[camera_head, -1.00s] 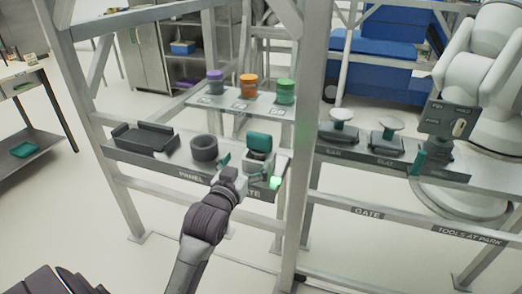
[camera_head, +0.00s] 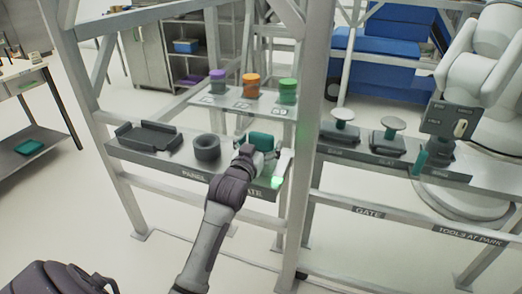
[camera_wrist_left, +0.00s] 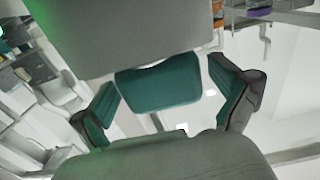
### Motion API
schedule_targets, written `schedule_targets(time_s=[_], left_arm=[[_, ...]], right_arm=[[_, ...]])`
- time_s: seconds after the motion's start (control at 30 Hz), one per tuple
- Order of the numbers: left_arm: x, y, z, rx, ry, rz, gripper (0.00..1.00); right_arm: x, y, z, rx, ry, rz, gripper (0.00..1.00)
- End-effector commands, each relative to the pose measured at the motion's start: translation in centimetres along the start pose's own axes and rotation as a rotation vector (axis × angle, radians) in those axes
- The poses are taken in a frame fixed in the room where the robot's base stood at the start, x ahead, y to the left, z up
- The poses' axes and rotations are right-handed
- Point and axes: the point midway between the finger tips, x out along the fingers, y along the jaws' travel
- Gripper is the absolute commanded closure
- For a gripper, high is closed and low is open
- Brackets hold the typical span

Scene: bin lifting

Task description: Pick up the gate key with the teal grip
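The gate key's teal grip (camera_head: 262,141) stands upright in its holder on the grey shelf rail, left of the upright post. My left gripper (camera_head: 250,157) is right at it and hides its lower part in the head view. In the left wrist view the teal grip (camera_wrist_left: 160,83) lies between the two teal-padded fingers of my left gripper (camera_wrist_left: 164,92). The fingers are spread, with a narrow gap showing on each side of the grip.
A black ring (camera_head: 207,148) and a dark tray (camera_head: 148,136) stand left of the key. Jars with purple, orange and green (camera_head: 288,86) tops stand behind. The metal post (camera_head: 312,120) is close on the right. A green light (camera_head: 277,182) glows by the key.

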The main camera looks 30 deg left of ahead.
Motion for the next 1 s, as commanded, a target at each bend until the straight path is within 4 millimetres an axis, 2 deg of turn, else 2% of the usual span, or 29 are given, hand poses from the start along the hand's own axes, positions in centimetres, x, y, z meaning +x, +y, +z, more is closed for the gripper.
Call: schedule_targets(time_s=[0.03,0.3,0.37,0.6,0.73,1.0], left_arm=[[0.0,0.0,0.0,0.000,0.000,0.000,0.13],[0.0,0.0,0.0,0.000,0.000,0.000,0.58],[0.0,0.0,-0.1,0.000,0.002,0.000,0.66],[0.0,0.0,-0.2,0.000,0.002,0.000,0.66],[0.0,0.0,-0.9,0.000,0.004,0.000,0.66],[-0.2,0.3,-4.7,-0.001,0.007,0.001,0.66]], right_arm=[[0.0,0.0,0.0,0.000,0.000,0.000,1.00],[0.0,-0.1,-0.1,-0.002,0.001,-0.001,1.00],[0.0,-0.1,-0.1,-0.002,0.001,-0.002,1.00],[0.0,-0.3,-0.1,-0.002,0.002,-0.004,1.00],[0.0,-0.5,-0.1,-0.002,0.002,-0.006,1.00],[-0.1,-0.5,-0.1,-0.001,0.002,-0.006,1.00]])
